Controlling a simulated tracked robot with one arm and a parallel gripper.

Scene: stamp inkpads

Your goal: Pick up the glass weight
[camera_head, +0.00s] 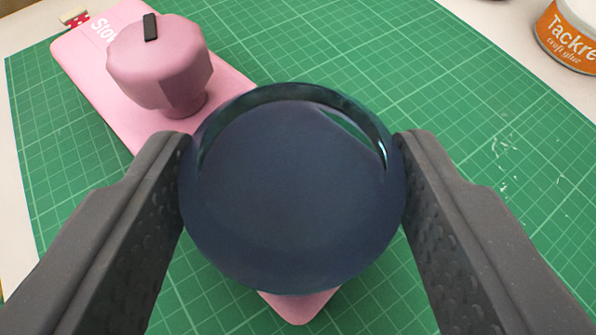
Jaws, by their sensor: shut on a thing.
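The glass weight (290,205) is a round, dark blue, glossy disc or dome in the middle of the view. My gripper (292,190) is shut on it, with one dark finger against its left side and the other against its right side. The weight covers part of the pink pad behind it. I cannot tell how far it is above the mat.
A pink long pad (75,60) with white lettering lies on the green cutting mat (380,45). A pink faceted knob-like stamp (160,65) with a black mark stands on it. An orange-labelled glue tin (570,40) is at upper right. The mat's right side is clear.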

